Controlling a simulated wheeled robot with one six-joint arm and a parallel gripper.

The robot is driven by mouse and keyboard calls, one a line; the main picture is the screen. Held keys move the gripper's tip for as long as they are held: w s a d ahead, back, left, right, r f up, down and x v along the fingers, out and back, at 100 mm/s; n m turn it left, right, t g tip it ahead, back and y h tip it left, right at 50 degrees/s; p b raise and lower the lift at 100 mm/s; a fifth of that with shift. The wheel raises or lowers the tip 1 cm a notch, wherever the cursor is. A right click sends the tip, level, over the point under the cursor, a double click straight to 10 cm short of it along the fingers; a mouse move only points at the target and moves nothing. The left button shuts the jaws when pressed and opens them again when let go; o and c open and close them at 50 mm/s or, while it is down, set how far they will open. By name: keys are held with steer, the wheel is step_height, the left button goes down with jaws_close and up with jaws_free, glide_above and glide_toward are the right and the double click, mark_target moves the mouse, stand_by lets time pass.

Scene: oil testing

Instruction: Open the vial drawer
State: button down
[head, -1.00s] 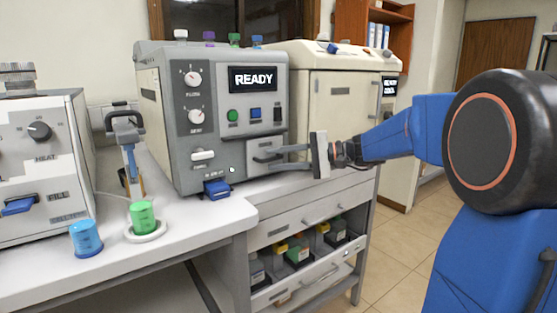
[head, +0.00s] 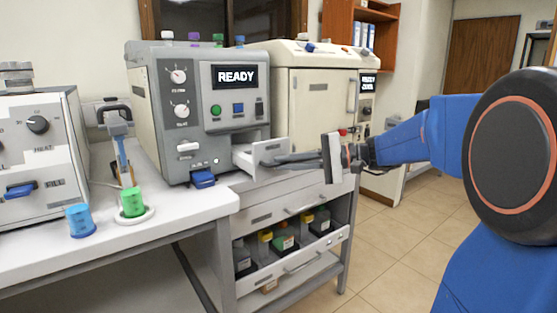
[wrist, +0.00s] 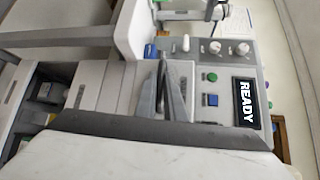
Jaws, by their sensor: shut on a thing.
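The vial drawer (head: 244,160) is a small light-walled drawer at the lower right of the grey machine (head: 194,120), whose screen reads READY. My gripper (head: 268,162) is shut on the drawer's handle, which the fingers mostly hide. In the wrist view, my gripper's fingers (wrist: 168,98) meet at the drawer front, and the drawer's inside cannot be seen. Whether the drawer holds anything is not clear in the head view.
A blue-capped latch (head: 203,178) sticks out below the machine's front. A green vial (head: 132,202) and a blue vial (head: 79,220) stand on the white counter (head: 40,262) at left. Below is a cabinet with a drawer (head: 285,208) and a shelf of bottles. Open floor lies at right.

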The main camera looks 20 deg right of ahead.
steer(key=s, duration=0.2)
steer(key=s+d, duration=0.1)
steer(key=s, duration=0.2)
steer(key=shift+s+d, duration=0.3)
steer(key=shift+d, duration=0.1)
steer(key=c, duration=1.8)
jaws_free()
steer(key=shift+c, duration=0.2)
steer(key=v, duration=1.7)
steer(key=shift+d, duration=0.2)
steer(key=shift+s, duration=0.1)
